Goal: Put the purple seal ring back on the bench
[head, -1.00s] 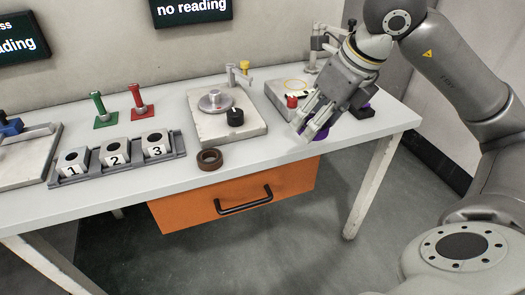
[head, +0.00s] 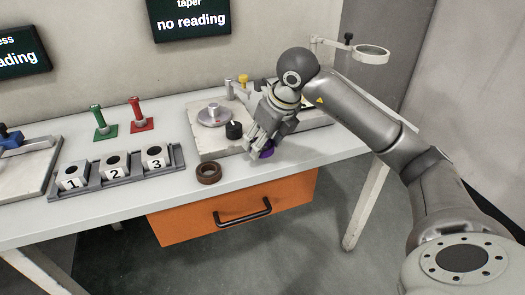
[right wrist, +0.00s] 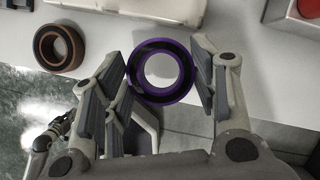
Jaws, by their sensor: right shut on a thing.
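The purple seal ring (right wrist: 160,96) sits between the fingers of my right gripper (right wrist: 167,78) in the right wrist view, its hole facing the camera. In the head view my right gripper (head: 259,150) points down at the bench's front edge, shut on the purple seal ring (head: 267,153), which is partly hidden by the fingers. I cannot tell whether the ring touches the bench (head: 235,178) or hangs just above it. My left gripper is not in view.
A brown ring (head: 208,173) lies left of my right gripper. A numbered rack (head: 115,172) is further left. An orange drawer (head: 235,205) is below. Bare bench lies right of the gripper.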

